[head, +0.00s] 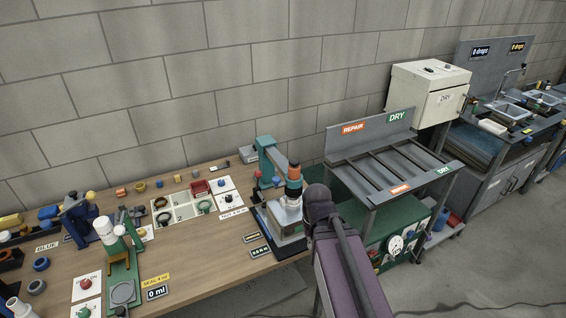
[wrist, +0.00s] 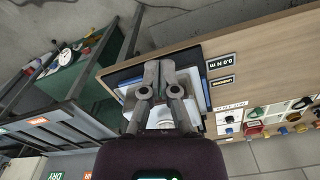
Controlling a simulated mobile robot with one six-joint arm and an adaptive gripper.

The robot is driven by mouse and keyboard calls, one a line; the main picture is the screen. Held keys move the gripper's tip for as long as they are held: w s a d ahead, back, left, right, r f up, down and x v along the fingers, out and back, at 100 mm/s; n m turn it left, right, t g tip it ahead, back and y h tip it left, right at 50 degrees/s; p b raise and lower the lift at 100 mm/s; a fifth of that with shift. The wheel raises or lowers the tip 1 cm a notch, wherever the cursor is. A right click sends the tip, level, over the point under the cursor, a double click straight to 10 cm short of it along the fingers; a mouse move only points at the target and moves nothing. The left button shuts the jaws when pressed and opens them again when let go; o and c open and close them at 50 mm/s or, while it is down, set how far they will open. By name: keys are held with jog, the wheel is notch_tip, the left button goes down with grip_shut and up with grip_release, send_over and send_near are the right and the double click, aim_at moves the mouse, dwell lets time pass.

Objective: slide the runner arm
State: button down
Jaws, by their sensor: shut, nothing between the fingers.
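A bench machine (head: 268,160) with a teal upright and arm stands at the right end of the wooden bench. An orange and black cylinder (head: 293,178) sits above its pale body (head: 288,212). I cannot tell for sure which part is the runner arm. In the wrist view my gripper (wrist: 159,70) is shut and empty, its grey fingers over the machine's pale and blue parts (wrist: 188,82) on a dark base (wrist: 122,78). Whether the fingers touch anything is unclear. In the head view my dark wrist is just right of the machine and the fingertips are hidden.
A grey slotted rack (head: 395,168) marked REPAIR and DRY stands right of the bench, close to my arm. Small coloured parts on white cards (head: 205,208) lie left of the machine. A green stand (head: 122,270) is farther left. The front middle of the bench (head: 205,255) is clear.

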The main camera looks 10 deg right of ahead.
jog(key=c, duration=0.9)
grip_release()
jog(key=o, duration=0.3)
jog(key=shift+w+r, duration=0.25)
jog(key=shift+w, duration=0.05)
jog(key=o, duration=0.3)
jog(key=w+a+r+n+p, duration=0.2)
jog(key=w+r+n+p, duration=0.2)
jog(key=w+r+p, duration=0.3)
jog(key=w+p, duration=0.1)
jog(key=w, duration=0.2)
jog(key=shift+w+a+r+n, duration=0.2)
jog(key=shift+w+n, duration=0.1)
jog(key=shift+n, duration=0.1)
notch_tip(320, 180, up, 10)
jog(key=n+p, duration=0.8)
jog(key=p, duration=0.2)
send_over(276, 179)
jog(key=shift+w, duration=0.1)
jog(key=shift+f, duration=0.1)
notch_tip(276, 179, down, 14)
jog(key=b, duration=1.3)
jog(key=shift+r+b, duration=0.25)
jog(key=shift+b, duration=0.15)
